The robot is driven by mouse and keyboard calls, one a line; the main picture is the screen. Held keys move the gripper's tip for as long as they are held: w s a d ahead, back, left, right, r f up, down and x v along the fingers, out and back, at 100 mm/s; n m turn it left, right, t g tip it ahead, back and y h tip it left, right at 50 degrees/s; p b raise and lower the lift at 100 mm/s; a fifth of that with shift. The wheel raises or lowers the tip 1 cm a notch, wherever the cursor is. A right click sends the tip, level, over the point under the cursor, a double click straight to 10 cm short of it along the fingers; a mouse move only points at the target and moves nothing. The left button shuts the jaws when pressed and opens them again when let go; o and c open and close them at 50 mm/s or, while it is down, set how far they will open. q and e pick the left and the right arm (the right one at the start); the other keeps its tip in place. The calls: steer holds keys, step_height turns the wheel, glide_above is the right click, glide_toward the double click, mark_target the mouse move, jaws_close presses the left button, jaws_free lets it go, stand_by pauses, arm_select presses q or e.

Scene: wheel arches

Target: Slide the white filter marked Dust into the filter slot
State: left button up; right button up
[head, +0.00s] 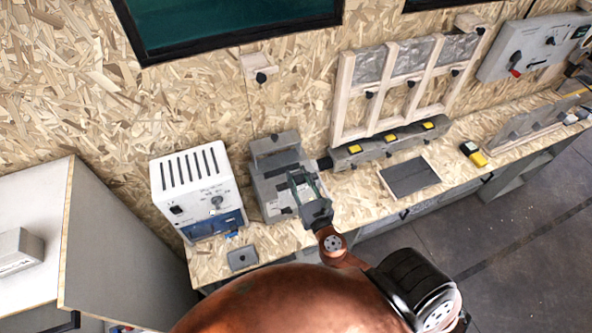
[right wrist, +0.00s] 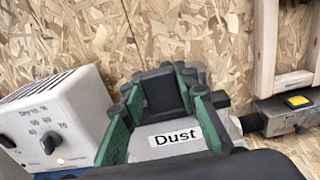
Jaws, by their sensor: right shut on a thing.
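The white filter marked Dust (right wrist: 150,151) shows in the right wrist view, its label facing the camera between the green fingers. My right gripper (right wrist: 165,98) is shut on it; a dark block shows between the fingertips. In the head view my right gripper (head: 302,182) is over the front of a grey housing (head: 270,148) on the bench, against the wall. I cannot tell how far the filter sits in or above the housing; the gripper hides the slot. My left gripper is not in view.
A white box with dials (head: 196,182) stands close left of the housing. A grey rail with yellow-topped blocks (head: 387,146) runs to its right. A dark plate (head: 410,177), a small grey plate (head: 242,257) and a yellow meter (head: 473,153) lie on the bench.

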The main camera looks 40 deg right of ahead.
steer(key=shift+w+d, duration=0.1)
steer(key=shift+w, duration=0.55)
steer(key=x, duration=1.5)
step_height(320, 180, down, 15)
steer(key=b, duration=1.3)
steer(key=shift+w+r, duration=0.2)
steer(key=shift+r, duration=0.05)
steer(key=o, duration=1)
steer(key=shift+o, duration=0.2)
